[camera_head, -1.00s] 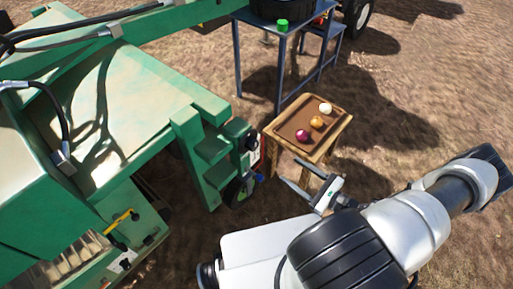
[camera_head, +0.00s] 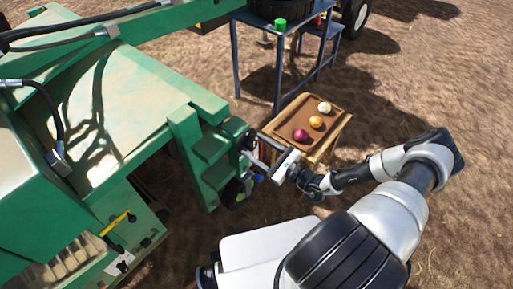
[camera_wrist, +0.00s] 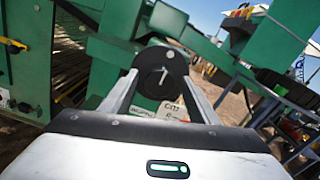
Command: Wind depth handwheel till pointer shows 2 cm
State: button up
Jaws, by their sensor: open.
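The depth handwheel (camera_wrist: 161,72) is a dark round wheel with a light mark on its face, mounted on the green machine. It sits between the two spread fingers of my gripper (camera_wrist: 158,92) in the wrist view. In the head view the handwheel (camera_head: 249,139) is small at the machine's right edge, with my gripper (camera_head: 262,156) right at it. The gripper is open. I cannot tell whether the fingers touch the wheel. A white label (camera_wrist: 172,111) with print shows below the wheel, partly hidden. The pointer and its reading are not legible.
A wooden stand with a brown tray (camera_head: 284,131) holding three onions is close beside my gripper. A blue-grey metal table (camera_head: 257,20) stands behind. The green machine (camera_head: 150,85) fills the left. Open ground (camera_head: 430,90) lies at the right.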

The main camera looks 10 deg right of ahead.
jog(key=c, duration=1)
jog(key=shift+c, duration=0.2)
jog(key=shift+m, duration=0.3)
jog(key=m+p, duration=0.1)
jog(key=m, duration=0.2)
jog(key=shift+m, duration=0.4)
jog(key=m, duration=0.4)
jog(key=shift+m, duration=0.3)
jog(key=m, duration=0.4)
jog(key=shift+d, duration=0.1)
jog(key=m, duration=0.4)
jog(key=shift+f+m+b, duration=0.1)
jog(key=shift+m+b, duration=0.2)
